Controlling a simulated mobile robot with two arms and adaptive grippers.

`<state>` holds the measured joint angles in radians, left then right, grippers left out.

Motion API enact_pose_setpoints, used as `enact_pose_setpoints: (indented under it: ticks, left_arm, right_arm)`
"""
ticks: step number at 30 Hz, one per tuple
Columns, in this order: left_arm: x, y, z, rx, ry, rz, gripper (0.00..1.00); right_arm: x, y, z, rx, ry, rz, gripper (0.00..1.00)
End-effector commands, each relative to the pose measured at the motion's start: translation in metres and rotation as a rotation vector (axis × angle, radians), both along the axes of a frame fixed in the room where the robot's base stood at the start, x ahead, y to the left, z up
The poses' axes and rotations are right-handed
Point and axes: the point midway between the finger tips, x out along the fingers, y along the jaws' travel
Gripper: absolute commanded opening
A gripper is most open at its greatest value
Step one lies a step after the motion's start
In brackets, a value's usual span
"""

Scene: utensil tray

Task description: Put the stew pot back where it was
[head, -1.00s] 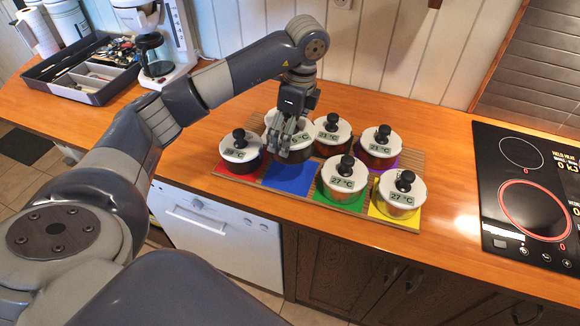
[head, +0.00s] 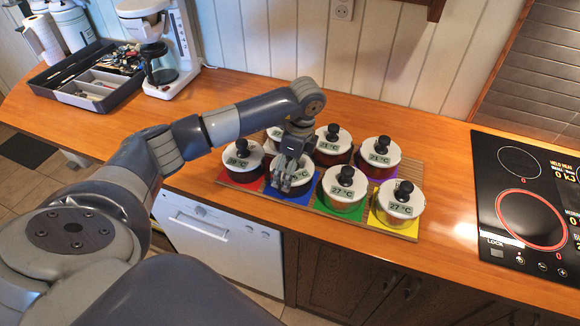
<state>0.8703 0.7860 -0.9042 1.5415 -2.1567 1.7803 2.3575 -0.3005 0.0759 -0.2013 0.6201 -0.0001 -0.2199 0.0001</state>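My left gripper (head: 291,178) points down at a white-lidded pot (head: 301,186) at the blue square (head: 274,193) of the mat. Its fingers are around the lid's knob, which they hide, and appear shut on it. The lid's display reads about 27 °C. I cannot tell whether the pot's base touches the square. No label marks which pot is the stew pot; this is the one at my gripper. My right gripper is not in view.
Similar pots stand on the red (head: 243,170), green (head: 343,200) and yellow (head: 399,212) squares. Three more stand behind, one partly hidden by my gripper. A black cooktop (head: 515,165) is at the right. A utensil tray (head: 75,98) and coffee maker (head: 160,60) are at the left.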

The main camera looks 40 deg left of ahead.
Motion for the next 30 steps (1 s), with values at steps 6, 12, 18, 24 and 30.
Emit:
enact_pose_setpoints:
  ticks: [6,12,18,24,30]
  left_arm:
    - [0.000,0.000,-0.002,0.000,0.000,0.000,1.00]
    - [0.000,0.000,-0.001,0.000,0.000,0.000,1.00]
    - [0.002,-0.002,0.009,-0.001,-0.003,0.000,1.00]
    - [0.004,-0.008,0.048,-0.001,-0.008,-0.002,1.00]
    - [0.005,-0.013,0.093,0.000,-0.005,-0.001,1.00]
  right_arm:
    - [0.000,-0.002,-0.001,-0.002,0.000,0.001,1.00]
    - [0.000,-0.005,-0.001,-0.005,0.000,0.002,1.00]
    - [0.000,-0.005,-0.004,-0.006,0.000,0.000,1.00]
    - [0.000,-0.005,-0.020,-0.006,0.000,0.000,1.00]
    - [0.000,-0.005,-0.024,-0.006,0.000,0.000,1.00]
